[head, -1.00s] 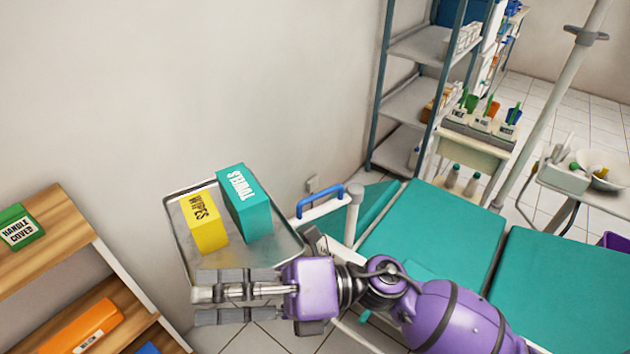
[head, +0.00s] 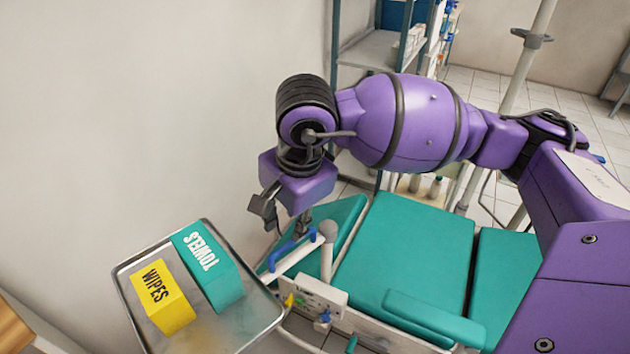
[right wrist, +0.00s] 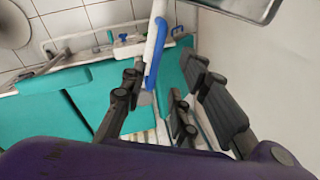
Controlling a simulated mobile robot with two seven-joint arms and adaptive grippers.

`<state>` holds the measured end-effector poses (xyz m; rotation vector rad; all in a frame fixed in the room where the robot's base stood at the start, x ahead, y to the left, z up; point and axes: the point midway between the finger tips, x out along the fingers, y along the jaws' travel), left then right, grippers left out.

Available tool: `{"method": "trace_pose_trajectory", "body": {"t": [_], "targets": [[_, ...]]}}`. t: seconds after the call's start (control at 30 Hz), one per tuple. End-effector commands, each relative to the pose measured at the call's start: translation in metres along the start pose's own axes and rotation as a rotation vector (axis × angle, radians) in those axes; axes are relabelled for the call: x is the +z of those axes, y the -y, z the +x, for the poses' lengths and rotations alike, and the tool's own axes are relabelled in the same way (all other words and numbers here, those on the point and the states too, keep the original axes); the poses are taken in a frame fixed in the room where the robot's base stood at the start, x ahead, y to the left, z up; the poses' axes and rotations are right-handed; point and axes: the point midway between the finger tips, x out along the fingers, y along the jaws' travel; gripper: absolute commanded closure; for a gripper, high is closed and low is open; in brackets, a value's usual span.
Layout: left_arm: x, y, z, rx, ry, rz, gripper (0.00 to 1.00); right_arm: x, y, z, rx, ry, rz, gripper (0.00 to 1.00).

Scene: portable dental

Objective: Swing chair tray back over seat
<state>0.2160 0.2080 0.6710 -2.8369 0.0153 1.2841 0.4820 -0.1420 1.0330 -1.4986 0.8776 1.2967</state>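The metal tray (head: 217,335) hangs at the lower left in the head view, beside the chair. It carries a yellow WIPES box (head: 163,300) and a teal TOWELS box (head: 208,268). A white arm with a blue handle (head: 288,248) runs between the tray and a white post (head: 328,252). The teal chair seat (head: 400,245) is right of the post. My right gripper (head: 284,225) points down just above the handle, fingers apart and empty. In the right wrist view, the handle (right wrist: 154,55) shows beyond the open fingers (right wrist: 172,105). My left gripper is out of view.
A teal armrest (head: 435,318) and a panel with coloured fittings (head: 312,297) line the chair's near side. A metal shelf rack (head: 368,50) stands behind. The wall is close behind the tray. The visible seat is clear.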

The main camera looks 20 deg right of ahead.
Motion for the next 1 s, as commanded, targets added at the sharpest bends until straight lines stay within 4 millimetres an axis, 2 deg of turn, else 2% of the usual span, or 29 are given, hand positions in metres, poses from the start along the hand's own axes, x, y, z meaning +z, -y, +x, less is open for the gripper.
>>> {"method": "trace_pose_trajectory", "body": {"t": [0.1,0.3,0.43,0.7,0.9,1.0], "targets": [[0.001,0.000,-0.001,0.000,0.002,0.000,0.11,0.001,-0.002,0.021,0.005,0.003,0.001,0.72],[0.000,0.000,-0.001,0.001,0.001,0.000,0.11,0.001,-0.001,0.048,0.003,0.003,0.001,0.72],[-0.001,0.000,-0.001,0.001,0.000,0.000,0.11,0.001,-0.001,0.056,0.002,0.003,0.001,0.72],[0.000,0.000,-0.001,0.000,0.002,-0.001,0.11,0.001,-0.001,0.057,0.001,0.003,0.000,0.72],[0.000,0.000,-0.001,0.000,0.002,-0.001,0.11,0.001,-0.001,0.057,0.001,0.003,0.001,0.98],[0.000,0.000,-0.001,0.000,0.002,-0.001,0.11,0.001,-0.001,0.057,0.001,0.003,0.000,1.00]]}}
